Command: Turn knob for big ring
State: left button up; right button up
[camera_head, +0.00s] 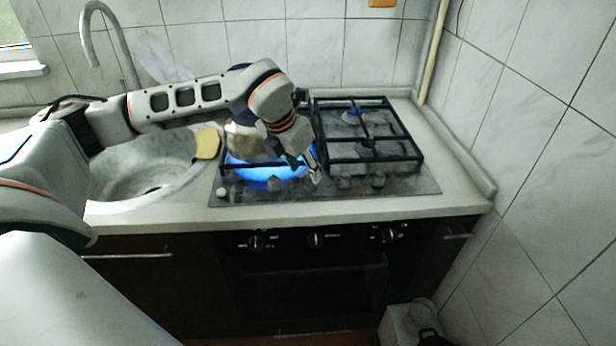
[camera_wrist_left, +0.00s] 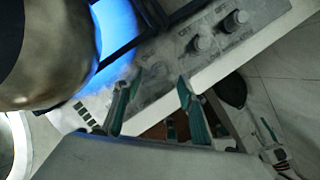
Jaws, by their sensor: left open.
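The cooktop (camera_head: 430,187) has small grey knobs along its front strip. One knob (camera_head: 273,184) is left of my left gripper, and two knobs, (camera_head: 343,183) and (camera_head: 378,180), are to its right. A large blue flame (camera_head: 270,171) burns at the left burner under a pot (camera_head: 247,143). My left gripper (camera_head: 313,176) is open and empty, low over the front strip. The left wrist view shows its parted fingers (camera_wrist_left: 155,98), with two knobs (camera_wrist_left: 199,43) (camera_wrist_left: 236,19) beyond them. Which knob serves the big ring is not clear. My right gripper is out of view.
The pot (camera_wrist_left: 48,48) and flame (camera_wrist_left: 116,25) are close in the left wrist view. A sink (camera_head: 125,180) with a yellow sponge (camera_head: 207,143) lies left. Black grates (camera_head: 368,158) cover the right burners. Oven knobs (camera_head: 316,240) sit below the counter edge.

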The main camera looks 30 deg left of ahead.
aim_at(308, 177)
pick_arm(q)
jog(key=shift+x, duration=2.05)
